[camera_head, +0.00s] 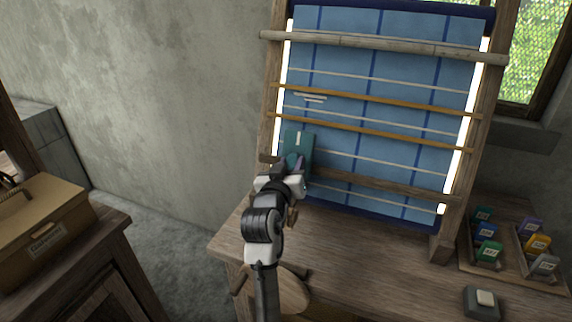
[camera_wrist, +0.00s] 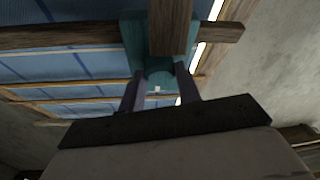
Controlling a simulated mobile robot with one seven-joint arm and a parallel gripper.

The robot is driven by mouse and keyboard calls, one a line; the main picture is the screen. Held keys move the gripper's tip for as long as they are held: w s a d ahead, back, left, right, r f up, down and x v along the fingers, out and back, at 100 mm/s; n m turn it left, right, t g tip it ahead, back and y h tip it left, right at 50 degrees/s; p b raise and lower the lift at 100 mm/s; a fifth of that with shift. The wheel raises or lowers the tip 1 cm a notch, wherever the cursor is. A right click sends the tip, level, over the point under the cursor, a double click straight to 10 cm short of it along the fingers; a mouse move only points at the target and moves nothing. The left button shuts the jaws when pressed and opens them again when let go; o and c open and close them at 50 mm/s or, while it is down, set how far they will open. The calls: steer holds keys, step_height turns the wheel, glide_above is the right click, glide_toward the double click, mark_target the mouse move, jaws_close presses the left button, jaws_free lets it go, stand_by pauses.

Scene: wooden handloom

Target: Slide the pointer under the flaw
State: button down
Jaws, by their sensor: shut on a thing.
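A teal pointer (camera_head: 302,146) with a small white mark stands on the lower wooden rail (camera_head: 385,187) of the loom, near its left end. My gripper (camera_head: 297,172) is shut on the pointer's lower front. In the wrist view, my two fingers (camera_wrist: 160,88) sit on either side of the teal pointer (camera_wrist: 160,69). A patch of short white lines, seemingly the flaw (camera_head: 310,97), shows on the blue cloth (camera_head: 350,65) at the upper left. The pointer is below this patch, its mark slightly left of the patch's middle in the picture. My gripper hides part of the pointer's base.
White and orange strips cross the cloth. Small labelled coloured blocks (camera_head: 489,252) stand in trays at the table's right, with a grey box with a pale top (camera_head: 484,301) in front. A cardboard box (camera_head: 40,228) sits on the left cabinet. The rail right of the pointer is clear.

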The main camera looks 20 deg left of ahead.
steer(key=shift+a, duration=0.1)
steer(key=c, duration=1)
jaws_free()
steer(key=shift+s, duration=0.1)
steer(key=s+b, duration=0.4)
steer(key=s, duration=0.9)
steer(key=shift+s+d, duration=0.3)
steer(key=shift+d, duration=0.1)
